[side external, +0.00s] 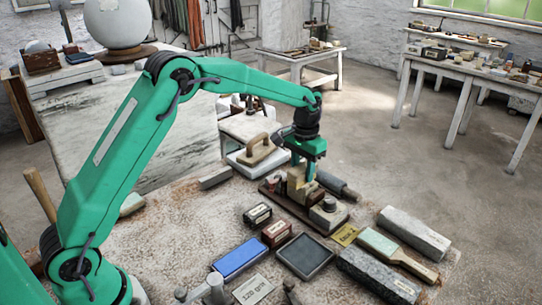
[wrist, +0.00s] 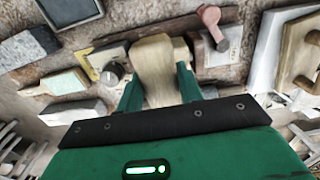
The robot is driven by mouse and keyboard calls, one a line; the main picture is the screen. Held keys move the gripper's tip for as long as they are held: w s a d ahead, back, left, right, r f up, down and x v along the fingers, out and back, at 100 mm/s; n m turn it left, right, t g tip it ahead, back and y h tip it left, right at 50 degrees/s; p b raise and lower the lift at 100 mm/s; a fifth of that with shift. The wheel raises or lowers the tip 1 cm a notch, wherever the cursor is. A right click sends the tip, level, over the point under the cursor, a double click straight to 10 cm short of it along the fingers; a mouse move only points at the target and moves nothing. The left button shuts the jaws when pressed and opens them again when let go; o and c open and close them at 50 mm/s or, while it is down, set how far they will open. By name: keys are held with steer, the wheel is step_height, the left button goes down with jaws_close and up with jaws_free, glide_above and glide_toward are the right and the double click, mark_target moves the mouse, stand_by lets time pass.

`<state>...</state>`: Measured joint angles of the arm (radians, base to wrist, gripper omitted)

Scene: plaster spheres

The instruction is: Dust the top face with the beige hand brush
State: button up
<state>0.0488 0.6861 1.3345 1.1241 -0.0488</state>
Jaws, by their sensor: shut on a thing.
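My gripper (side external: 308,178) points down over the dark board on the worktable. In the wrist view my gripper (wrist: 160,88) has its two green fingers shut on a beige wooden piece, which looks like the hand brush (wrist: 155,62). The beige brush (side external: 299,188) also shows low between the fingers in the side view, partly hidden by them. Its bristles cannot be made out. I cannot tell whether its underside touches the surface below. Which surface is the top face is not clear from these views.
A pale block with a dark knob (side external: 328,212) stands close in front of my gripper. A pale green wood-handled tool (side external: 380,243), long stone blocks (side external: 414,232), a blue block (side external: 238,258) and a dark tray (side external: 304,256) lie nearby. A wooden-handled float (side external: 258,150) stands behind left.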

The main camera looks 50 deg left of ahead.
steer(key=shift+w+r, duration=0.2)
steer(key=shift+r, duration=0.05)
steer(key=shift+r, duration=1.15)
steer(key=shift+r, duration=2)
steer(key=shift+s, duration=0.15)
